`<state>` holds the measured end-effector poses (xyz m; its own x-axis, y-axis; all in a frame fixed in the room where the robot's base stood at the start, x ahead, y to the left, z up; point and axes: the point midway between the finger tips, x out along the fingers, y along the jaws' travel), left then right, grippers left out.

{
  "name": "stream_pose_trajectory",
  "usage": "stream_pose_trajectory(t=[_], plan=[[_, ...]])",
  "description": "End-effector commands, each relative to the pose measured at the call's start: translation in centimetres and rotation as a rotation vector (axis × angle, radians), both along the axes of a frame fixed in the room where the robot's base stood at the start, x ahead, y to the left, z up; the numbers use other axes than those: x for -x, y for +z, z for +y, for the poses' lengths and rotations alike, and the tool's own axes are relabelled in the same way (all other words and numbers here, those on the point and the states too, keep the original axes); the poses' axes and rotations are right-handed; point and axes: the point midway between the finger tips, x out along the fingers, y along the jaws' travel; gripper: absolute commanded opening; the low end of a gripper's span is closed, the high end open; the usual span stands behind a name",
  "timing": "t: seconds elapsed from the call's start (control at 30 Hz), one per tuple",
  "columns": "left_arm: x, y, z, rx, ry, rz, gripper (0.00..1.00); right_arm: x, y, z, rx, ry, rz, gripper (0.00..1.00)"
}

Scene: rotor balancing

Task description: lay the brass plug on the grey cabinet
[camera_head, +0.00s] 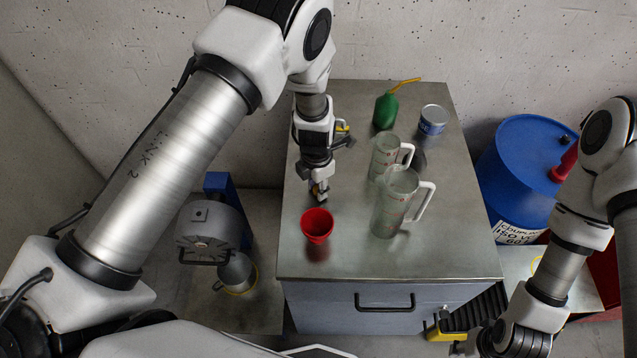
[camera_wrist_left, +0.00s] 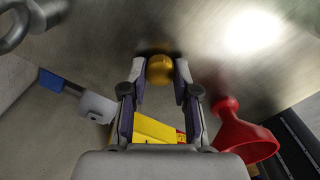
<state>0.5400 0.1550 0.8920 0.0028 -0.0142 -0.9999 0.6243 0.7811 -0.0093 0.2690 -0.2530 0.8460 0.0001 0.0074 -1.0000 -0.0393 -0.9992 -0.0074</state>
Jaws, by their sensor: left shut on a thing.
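The brass plug (camera_wrist_left: 160,69) is a rounded golden piece between the fingertips of my left gripper (camera_wrist_left: 162,72). In the head view my left gripper (camera_head: 319,192) points down over the left part of the grey cabinet's (camera_head: 440,240) metal top, just behind the red funnel. It is shut on the plug, very low over the top; I cannot tell whether the plug touches it. In the head view the fingers mostly hide the plug. My right gripper (camera_head: 480,344) is at the lower right, off the cabinet, partly cut off; its jaw opening is unclear.
A red funnel (camera_head: 317,225) stands close in front of the left gripper. Two clear jugs (camera_head: 392,212) stand to its right. A green oil can (camera_head: 385,111) and a tin (camera_head: 433,119) stand at the back. The cabinet top's front right is clear. A blue drum (camera_head: 525,175) stands right.

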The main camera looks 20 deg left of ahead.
Motion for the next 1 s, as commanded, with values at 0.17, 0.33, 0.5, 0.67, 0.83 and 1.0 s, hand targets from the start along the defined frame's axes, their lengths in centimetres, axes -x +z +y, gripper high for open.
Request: stream_pose_trajectory(t=[0.17,0.33,0.5,0.67,0.83,1.0], plan=[[0.0,-0.4,0.0,-0.001,0.0,0.001,0.0,0.0,-0.5,0.0,0.0,0.0,0.0,0.4],[0.0,-0.3,0.0,0.0,-0.001,0.001,0.55,0.0,-0.3,0.0,0.0,0.0,0.0,0.4],[0.0,-0.3,0.0,0.0,-0.001,0.001,0.55,0.0,-0.3,0.0,0.0,0.0,0.0,0.4],[0.0,0.4,0.0,-0.001,-0.001,-0.001,0.55,0.0,-0.2,0.0,0.0,0.0,0.0,0.4],[-0.1,3.6,0.1,-0.001,-0.002,-0.005,0.55,0.0,-1.7,0.0,0.0,0.0,0.0,0.4],[-0.1,8.1,0.1,0.0,-0.002,-0.004,0.55,0.0,-3.1,0.0,0.0,0.0,0.0,0.4]])
